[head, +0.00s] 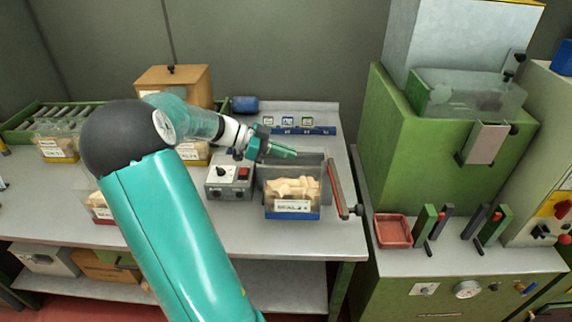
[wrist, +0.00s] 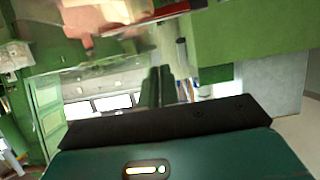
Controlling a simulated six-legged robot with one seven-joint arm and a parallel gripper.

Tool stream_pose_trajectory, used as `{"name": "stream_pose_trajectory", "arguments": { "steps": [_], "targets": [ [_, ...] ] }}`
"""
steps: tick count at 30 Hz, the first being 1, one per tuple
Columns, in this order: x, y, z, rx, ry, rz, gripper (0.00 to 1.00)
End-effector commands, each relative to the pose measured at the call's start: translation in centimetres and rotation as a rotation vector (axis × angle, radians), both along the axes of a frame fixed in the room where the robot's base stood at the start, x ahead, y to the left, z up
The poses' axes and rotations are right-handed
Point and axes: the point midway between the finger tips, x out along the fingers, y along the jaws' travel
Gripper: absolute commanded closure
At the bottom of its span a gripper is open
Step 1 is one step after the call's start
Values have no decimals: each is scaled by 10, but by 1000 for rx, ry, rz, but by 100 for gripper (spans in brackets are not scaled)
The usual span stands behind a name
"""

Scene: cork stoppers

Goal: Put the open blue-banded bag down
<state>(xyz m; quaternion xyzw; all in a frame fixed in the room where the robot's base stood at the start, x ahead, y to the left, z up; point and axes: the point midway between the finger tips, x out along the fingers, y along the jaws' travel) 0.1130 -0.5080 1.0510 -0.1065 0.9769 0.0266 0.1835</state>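The open blue-banded bag (head: 292,213) is clear, with a white label and pale cork pieces inside. It is upright at the front of the bench, right of the grey control box. My gripper (head: 296,154) is at the bag's top from the left. In the wrist view its two dark green fingers (wrist: 157,87) are nearly together, with the bag's clear film and blurred corks above them; they appear shut on the film at the rim. The exact contact, and whether the bag's base touches the bench, cannot be made out.
The grey control box (head: 230,180) with a red button stands left of the bag. A red lever (head: 337,187) rises close on the right. Other bags (head: 58,148) stand at the left. A blue rail (head: 305,131) lies behind. Bare bench (head: 235,232) shows in front.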

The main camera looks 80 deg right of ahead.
Motion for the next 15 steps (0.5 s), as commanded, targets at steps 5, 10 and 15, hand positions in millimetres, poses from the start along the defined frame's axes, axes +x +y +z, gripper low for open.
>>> {"name": "stream_pose_trajectory", "arguments": {
  "steps": [5,10,15],
  "targets": [
    [4,-21,-26,0,1,-2,100],
    [7,-29,-35,-1,0,0,100],
    [7,-31,-59,2,3,-1,100]
  ]
}}
